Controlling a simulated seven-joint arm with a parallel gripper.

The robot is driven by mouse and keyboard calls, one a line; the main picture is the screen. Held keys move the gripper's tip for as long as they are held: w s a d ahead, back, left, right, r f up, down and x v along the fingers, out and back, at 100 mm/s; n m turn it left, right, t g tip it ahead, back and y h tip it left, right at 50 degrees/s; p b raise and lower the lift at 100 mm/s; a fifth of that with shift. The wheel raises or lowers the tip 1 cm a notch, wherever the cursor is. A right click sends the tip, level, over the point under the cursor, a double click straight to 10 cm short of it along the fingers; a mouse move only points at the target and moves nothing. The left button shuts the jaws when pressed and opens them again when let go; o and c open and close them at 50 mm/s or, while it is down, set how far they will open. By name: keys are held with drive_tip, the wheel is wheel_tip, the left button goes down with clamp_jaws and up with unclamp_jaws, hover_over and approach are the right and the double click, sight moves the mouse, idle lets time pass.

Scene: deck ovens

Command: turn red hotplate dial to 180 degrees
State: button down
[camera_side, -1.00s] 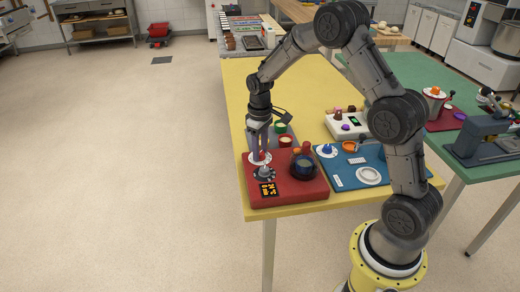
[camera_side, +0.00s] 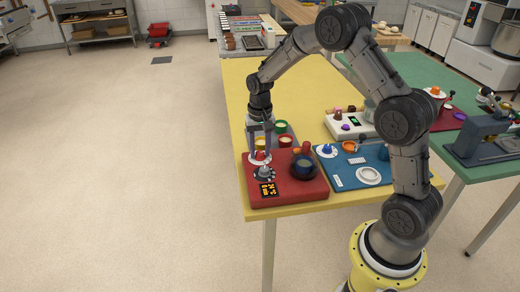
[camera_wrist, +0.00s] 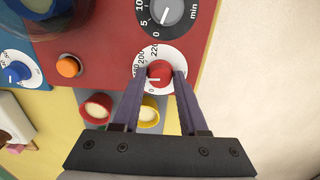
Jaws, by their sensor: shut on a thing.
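The red hotplate (camera_side: 315,190) sits at the near left corner of the yellow table. Its red dial (camera_wrist: 159,73), on a white scale disc marked up to 220, is at the middle of the wrist view. My gripper (camera_wrist: 161,78) has one finger on each side of the dial and is shut on it. The dial's white pointer mark seems to point left in the wrist view; the exact number is partly hidden by the left finger. The hotplate's orange display (camera_side: 268,190) seems to read 24 °C and 0 min.
A grey dial with a black scale (camera_wrist: 170,15) is close to the red one. An orange knob (camera_wrist: 68,66) and a dark pot (camera_side: 304,166) are on the hotplate. A red cup (camera_wrist: 96,108) and yellow cup (camera_wrist: 148,112) stand just beyond. A blue appliance (camera_side: 348,178) is alongside.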

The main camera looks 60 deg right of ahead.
sight(259, 153)
drive_tip(key=shift+r+m, duration=0.1)
drive_tip(key=shift+m, duration=0.4)
drive_tip(key=shift+c, duration=2.2)
unclamp_jaws()
wheel_tip(259, 153, up, 14)
drive_tip(key=shift+a, duration=0.1)
